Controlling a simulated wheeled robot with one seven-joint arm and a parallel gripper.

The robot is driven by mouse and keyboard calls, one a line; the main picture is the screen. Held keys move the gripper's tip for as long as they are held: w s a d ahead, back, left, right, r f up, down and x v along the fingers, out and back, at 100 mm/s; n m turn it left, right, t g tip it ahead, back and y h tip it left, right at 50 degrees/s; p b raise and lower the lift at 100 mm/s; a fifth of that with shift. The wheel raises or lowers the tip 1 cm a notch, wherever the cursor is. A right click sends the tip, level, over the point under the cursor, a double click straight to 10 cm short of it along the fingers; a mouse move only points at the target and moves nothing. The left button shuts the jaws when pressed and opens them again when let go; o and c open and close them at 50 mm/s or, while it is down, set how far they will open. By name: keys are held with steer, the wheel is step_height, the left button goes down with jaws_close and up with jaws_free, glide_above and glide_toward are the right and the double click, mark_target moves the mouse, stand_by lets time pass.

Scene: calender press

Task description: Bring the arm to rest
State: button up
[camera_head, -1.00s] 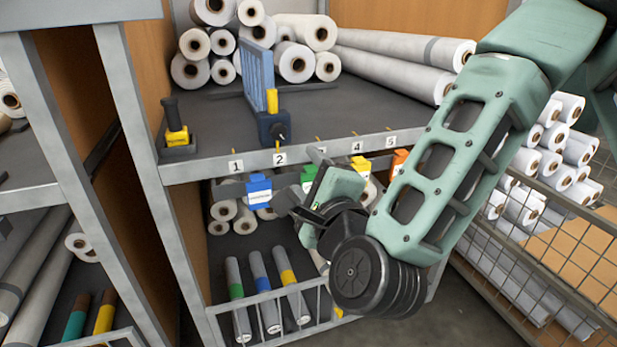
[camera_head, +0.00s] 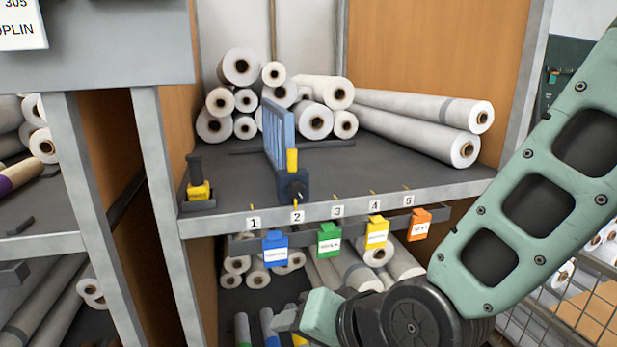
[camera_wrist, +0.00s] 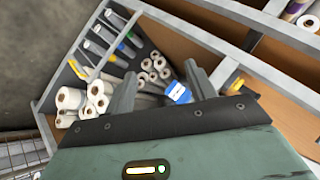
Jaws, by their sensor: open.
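My arm (camera_head: 520,215) comes in from the right in the head view and bends at a dark joint low in the picture. My gripper (camera_head: 285,320) is at its end, low in front of the shelf, and its fingertips are hard to make out there. In the wrist view my gripper (camera_wrist: 158,90) shows two grey fingers spread apart with nothing between them.
The numbered shelf edge (camera_head: 330,208) carries blue (camera_head: 275,248), green (camera_head: 328,240), yellow (camera_head: 376,232) and orange (camera_head: 419,224) tags. White rolls (camera_head: 313,120) lie on the shelf beside a blue upright panel (camera_head: 278,135). A wire cage (camera_head: 560,320) stands at lower right.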

steer(key=s+d+r+n+g+h, duration=0.1)
steer(key=s+d+n+g+h, duration=0.5)
steer(key=s+d+n, duration=0.6)
step_height(320, 180, up, 13)
steer(key=d+m+p, duration=0.2)
steer(key=p, duration=1.1)
steer(key=shift+d+r+m+h, duration=0.2)
steer(key=shift+d+m+h, duration=0.1)
steer(key=shift+d, duration=0.05)
steer(key=shift+w, duration=0.1)
